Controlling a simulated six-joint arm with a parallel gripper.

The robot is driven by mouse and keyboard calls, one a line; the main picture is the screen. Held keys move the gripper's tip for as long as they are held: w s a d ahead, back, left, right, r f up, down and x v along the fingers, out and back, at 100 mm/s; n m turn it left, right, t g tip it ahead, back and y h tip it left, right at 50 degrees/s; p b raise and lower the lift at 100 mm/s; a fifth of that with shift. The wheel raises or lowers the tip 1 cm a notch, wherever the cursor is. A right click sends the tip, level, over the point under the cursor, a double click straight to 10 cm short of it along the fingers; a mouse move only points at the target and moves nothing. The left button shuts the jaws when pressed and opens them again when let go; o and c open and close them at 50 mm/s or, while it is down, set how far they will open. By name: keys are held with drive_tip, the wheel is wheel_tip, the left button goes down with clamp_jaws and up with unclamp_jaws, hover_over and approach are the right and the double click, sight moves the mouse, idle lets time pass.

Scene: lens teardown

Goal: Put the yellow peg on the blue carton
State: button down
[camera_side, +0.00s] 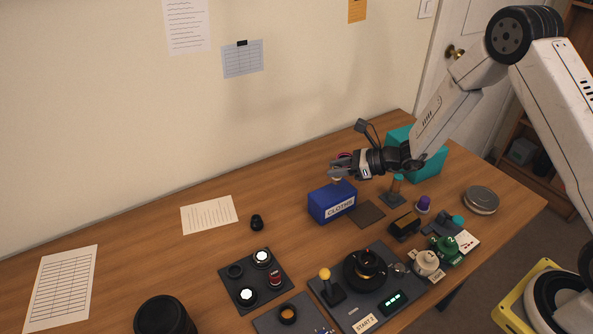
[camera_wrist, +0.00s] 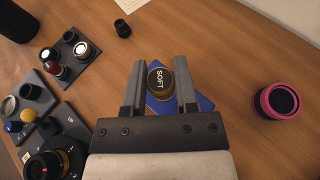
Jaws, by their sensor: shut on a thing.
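The blue carton (camera_side: 325,208), marked CLOTHS, stands on the wooden desk near its middle. My gripper (camera_side: 338,175) is over the carton in the side view. In the wrist view my gripper (camera_wrist: 160,86) is shut on a round peg (camera_wrist: 160,92) with a dark top marked SOFT and a dull yellow side, which I take as the yellow peg. The blue carton (camera_wrist: 205,103) shows below and behind it, partly hidden by peg and fingers. In the side view the peg is mostly hidden, and I cannot tell whether its bottom touches the carton.
A pink-ringed cylinder (camera_wrist: 277,101) stands beside the carton, mostly behind my gripper in the side view. A dark flat pad (camera_side: 367,214) lies right of the carton. A small black cylinder (camera_side: 256,222) stands left. A grey console (camera_side: 350,314) with a yellow-knobbed lever is in front.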

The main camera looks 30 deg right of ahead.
sight(335, 178)
drive_tip(key=shift+w+f, duration=0.3)
drive_tip(key=shift+f, duration=1.55)
drive_tip(key=shift+f, duration=0.1)
drive_tip(key=shift+c, duration=1.9)
unclamp_jaws()
drive_tip(key=shift+s+d+r, duration=0.1)
drive_tip(key=shift+d+r, duration=0.05)
drive_tip(key=shift+r, duration=0.05)
drive_tip(key=v, duration=1.1)
drive_tip(key=shift+s+d, duration=0.25)
drive_tip(key=shift+s, duration=0.05)
